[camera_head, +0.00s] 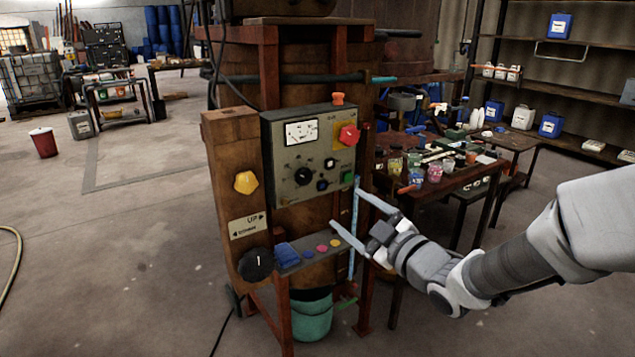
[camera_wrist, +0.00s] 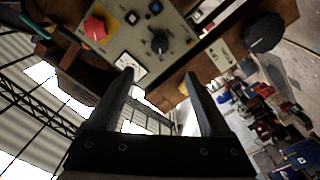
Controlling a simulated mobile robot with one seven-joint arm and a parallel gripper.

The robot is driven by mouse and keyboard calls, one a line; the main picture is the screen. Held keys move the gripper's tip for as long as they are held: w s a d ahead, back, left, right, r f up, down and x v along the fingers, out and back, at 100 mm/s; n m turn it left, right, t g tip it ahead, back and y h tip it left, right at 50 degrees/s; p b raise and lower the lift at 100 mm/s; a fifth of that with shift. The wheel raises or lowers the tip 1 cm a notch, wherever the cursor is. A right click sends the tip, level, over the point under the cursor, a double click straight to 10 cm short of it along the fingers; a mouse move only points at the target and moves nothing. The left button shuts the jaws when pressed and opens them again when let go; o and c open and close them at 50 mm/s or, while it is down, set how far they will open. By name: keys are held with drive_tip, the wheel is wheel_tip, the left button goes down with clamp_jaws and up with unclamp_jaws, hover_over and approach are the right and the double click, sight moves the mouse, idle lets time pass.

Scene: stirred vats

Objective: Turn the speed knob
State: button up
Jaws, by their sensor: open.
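A grey control panel (camera_head: 288,200) is fixed to the wooden vat stand. A round black knob with a pointer (camera_head: 303,175) sits at its middle; the same knob shows in the wrist view (camera_wrist: 160,43). A larger black knob (camera_head: 255,265) is low on the wooden board to the left, and shows at upper right in the wrist view (camera_wrist: 262,35). I cannot read which is marked for speed. My gripper (camera_head: 347,204) is open and empty, to the right of the panel, touching neither knob. Its two fingers point toward the panel in the wrist view (camera_wrist: 158,76).
A small shelf (camera_head: 318,258) with coloured buttons juts out below. A cluttered table (camera_head: 455,184) stands behind.

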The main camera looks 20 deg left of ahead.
sight(306, 179)
drive_tip(key=x, duration=1.6)
drive_tip(key=shift+w+a+b, duration=0.25)
drive_tip(key=shift+b, duration=0.05)
drive_tip(key=shift+c, duration=0.2)
clamp_jaws()
drive_tip(key=shift+m, duration=0.4)
drive_tip(key=m, duration=0.3)
drive_tip(key=shift+m, duration=0.4)
drive_tip(key=m, duration=0.5)
drive_tip(key=shift+m, duration=0.3)
